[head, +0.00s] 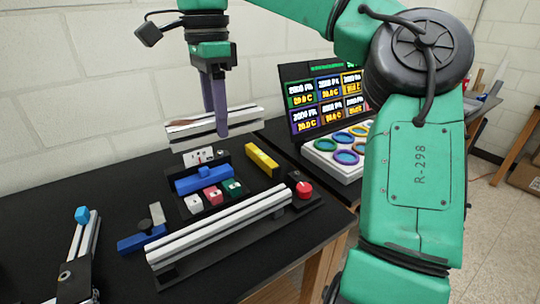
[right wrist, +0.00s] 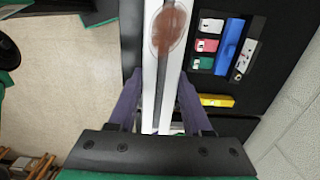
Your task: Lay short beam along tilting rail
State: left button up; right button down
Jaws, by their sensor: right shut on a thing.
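My right gripper (head: 216,118) has purple fingers pointing down and is shut on the short beam (head: 180,128), a pale grooved bar with a reddish-brown patch. It holds the beam in the air above the back of the black table. In the right wrist view the beam (right wrist: 149,70) runs between the fingers (right wrist: 160,118). A longer pale rail (head: 220,226) lies in a black fixture at the front, apart from the beam. Another narrow rail (head: 77,238) with a blue block on its far end stands at the left. I cannot tell which rail tilts. My left gripper is not in view.
A red knob (head: 304,190) sits at the long rail's right end. Behind that rail are small white, pink and green blocks, a blue bar (head: 203,180) and a yellow block (head: 262,159). A display (head: 322,98) and a tray of coloured rings (head: 318,158) stand right. A wall closes the back.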

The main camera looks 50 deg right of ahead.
jog(key=shift+s+d+f, duration=0.1)
jog(key=shift+d+f, duration=0.05)
jog(key=shift+d, duration=0.25)
jog(key=f, duration=0.6)
jog(key=a+f+b, duration=0.1)
jog(key=f, duration=0.5)
jog(key=a+f, duration=0.1)
jog(key=f, duration=0.6)
jog(key=shift+s, duration=0.2)
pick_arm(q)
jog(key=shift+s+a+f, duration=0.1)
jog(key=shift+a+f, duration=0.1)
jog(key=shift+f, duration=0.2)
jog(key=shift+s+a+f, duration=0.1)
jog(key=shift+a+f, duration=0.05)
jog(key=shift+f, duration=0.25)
pick_arm(e)
jog(key=shift+w+d, duration=0.1)
jog(key=shift+d, duration=0.1)
jog(key=shift+c, duration=1.7)
grip_release()
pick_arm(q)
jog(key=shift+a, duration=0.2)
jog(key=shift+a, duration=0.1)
pick_arm(e)
jog(key=shift+r, duration=0.1)
notch_tip(320, 180, up, 12)
